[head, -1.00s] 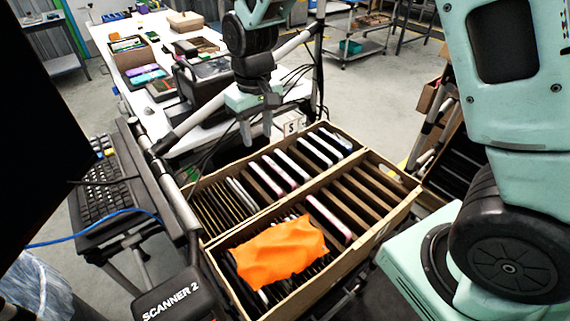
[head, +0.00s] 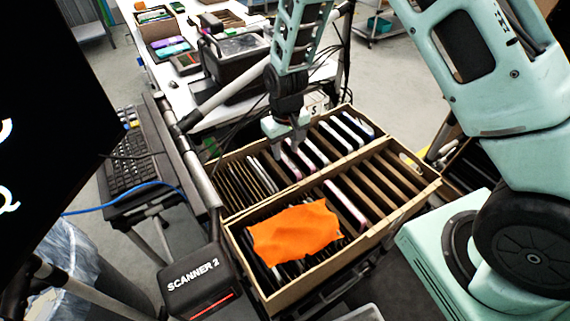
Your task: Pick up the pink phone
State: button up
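The back carton (head: 238,152) holds a row of slim phones standing tilted in slots. One with a pinkish edge, a pink phone (head: 289,166), stands near the middle of that row. My gripper (head: 287,147) points down over this part of the row, with its fingers apart. Its tips are close above or at the top of the pink phone; I cannot tell whether they touch it. A second phone with a pinkish edge (head: 345,205) stands in the front carton (head: 345,262), to the right of an orange cloth.
The orange cloth (head: 294,231) covers part of the front carton. A scanner box (head: 193,280) stands at the front left and a keyboard (head: 130,160) at the left. The white table (head: 205,95) behind holds a dark bin (head: 238,62).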

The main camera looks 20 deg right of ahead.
aim_at(286, 159)
jog(key=shift+s+f+p, duration=0.1)
jog(key=shift+f+p, duration=0.7)
jog(key=shift+f, duration=1.6)
grip_shut()
